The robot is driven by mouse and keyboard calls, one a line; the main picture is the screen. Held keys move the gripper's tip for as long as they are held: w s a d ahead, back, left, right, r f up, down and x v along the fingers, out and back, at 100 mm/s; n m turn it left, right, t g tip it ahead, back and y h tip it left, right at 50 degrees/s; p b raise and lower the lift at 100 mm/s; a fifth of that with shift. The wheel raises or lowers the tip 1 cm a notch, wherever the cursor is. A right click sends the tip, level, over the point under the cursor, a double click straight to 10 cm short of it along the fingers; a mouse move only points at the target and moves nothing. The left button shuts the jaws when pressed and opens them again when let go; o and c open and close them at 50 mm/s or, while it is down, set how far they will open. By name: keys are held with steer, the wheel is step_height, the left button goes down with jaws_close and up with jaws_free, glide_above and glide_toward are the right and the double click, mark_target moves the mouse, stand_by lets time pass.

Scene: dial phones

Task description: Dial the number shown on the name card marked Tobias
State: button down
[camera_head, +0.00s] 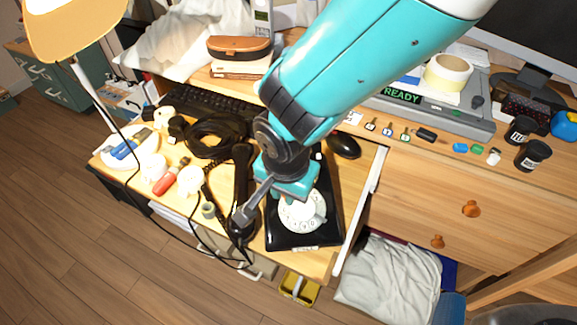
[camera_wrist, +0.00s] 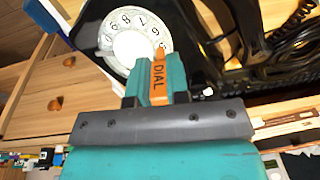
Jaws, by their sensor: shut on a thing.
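A black rotary phone (camera_head: 285,240) with a white dial (camera_head: 302,213) sits on the desk below my gripper (camera_head: 293,184). In the wrist view, the dial (camera_wrist: 132,46) fills the upper middle, with several digits readable on its ring. My gripper (camera_wrist: 156,88) is shut on an orange stick marked DIAL (camera_wrist: 158,72). The stick's tip is at or just over the dial's rim; I cannot tell whether it touches. A black handset (camera_head: 241,190) appears to lie left of the phone. I cannot make out a card marked Tobias.
A keyboard (camera_head: 205,104), coiled black cable (camera_head: 212,138) and a lamp (camera_head: 75,28) are at the left. A black mouse (camera_head: 344,145) lies behind the phone. A grey device reading READY (camera_head: 402,95) and dark jars (camera_head: 532,154) are at the right.

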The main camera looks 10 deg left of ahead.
steer(key=shift+w+f, duration=0.2)
steer(key=shift+f, duration=0.25)
steer(key=shift+r, duration=0.1)
stand_by(0.4)
steer(key=shift+w+d+r, duration=0.15)
steer(key=shift+w+d, duration=0.1)
steer(key=shift+w, duration=0.2)
steer(key=shift+w+d, duration=0.15)
steer(key=shift+w+d+r+p, duration=0.1)
steer(key=shift+w+d+p, duration=0.2)
steer(key=shift+d+p, duration=0.05)
stand_by(0.3)
